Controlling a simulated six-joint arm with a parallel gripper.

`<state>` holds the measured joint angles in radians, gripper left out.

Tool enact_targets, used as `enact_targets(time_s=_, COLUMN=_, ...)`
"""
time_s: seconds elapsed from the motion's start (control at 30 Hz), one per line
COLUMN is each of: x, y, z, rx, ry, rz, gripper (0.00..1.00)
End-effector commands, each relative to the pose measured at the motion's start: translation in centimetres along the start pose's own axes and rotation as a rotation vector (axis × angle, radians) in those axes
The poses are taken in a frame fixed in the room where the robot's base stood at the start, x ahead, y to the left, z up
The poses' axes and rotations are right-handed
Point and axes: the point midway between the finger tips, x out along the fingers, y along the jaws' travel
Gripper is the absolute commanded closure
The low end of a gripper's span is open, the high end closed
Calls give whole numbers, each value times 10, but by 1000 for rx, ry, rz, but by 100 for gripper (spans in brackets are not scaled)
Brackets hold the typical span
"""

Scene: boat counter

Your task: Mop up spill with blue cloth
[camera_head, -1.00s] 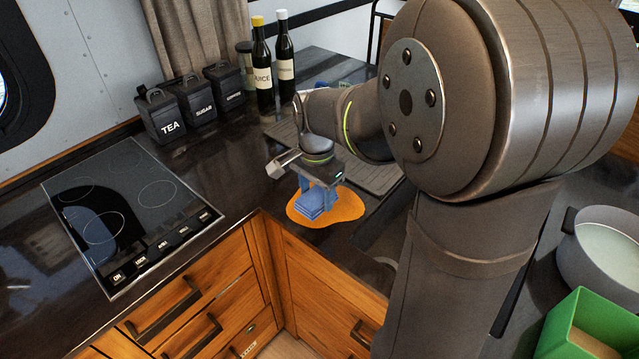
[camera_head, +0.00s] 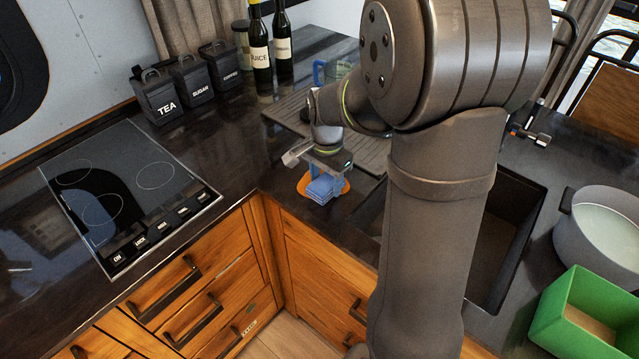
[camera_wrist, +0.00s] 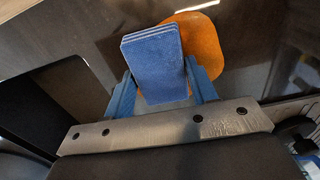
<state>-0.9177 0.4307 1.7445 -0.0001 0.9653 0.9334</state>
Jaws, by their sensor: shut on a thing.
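A folded blue cloth (camera_head: 321,189) is held between the fingers of my gripper (camera_head: 324,184), low over the dark counter. In the wrist view the cloth (camera_wrist: 155,62) sits between the two blue fingers of my gripper (camera_wrist: 163,90). An orange spill (camera_head: 341,184) lies on the counter under and around the cloth, near the counter's front edge. In the wrist view the spill (camera_wrist: 203,45) shows above and to the right of the cloth. Whether the cloth touches the counter is hard to tell.
A hob (camera_head: 128,192) is at left. Black canisters (camera_head: 164,97) and bottles (camera_head: 260,60) stand at the back. A ribbed drainer (camera_head: 366,152) lies behind my gripper. A sink (camera_head: 512,232), a pot (camera_head: 602,238) and a green box (camera_head: 582,312) are at right.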

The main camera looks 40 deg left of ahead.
Motion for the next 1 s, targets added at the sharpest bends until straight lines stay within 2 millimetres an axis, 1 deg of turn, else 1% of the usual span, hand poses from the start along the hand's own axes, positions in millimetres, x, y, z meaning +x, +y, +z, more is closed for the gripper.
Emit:
enact_targets(time_s=0.1, x=1, y=0, z=-12, rx=3, ry=-1, rz=1, gripper=69)
enact_targets(time_s=0.67, x=1, y=0, z=-62, rx=2, ry=0, rz=1, gripper=69)
enact_targets(time_s=1.0, x=1, y=-33, z=-60, rx=-1, ry=0, rz=0, gripper=69)
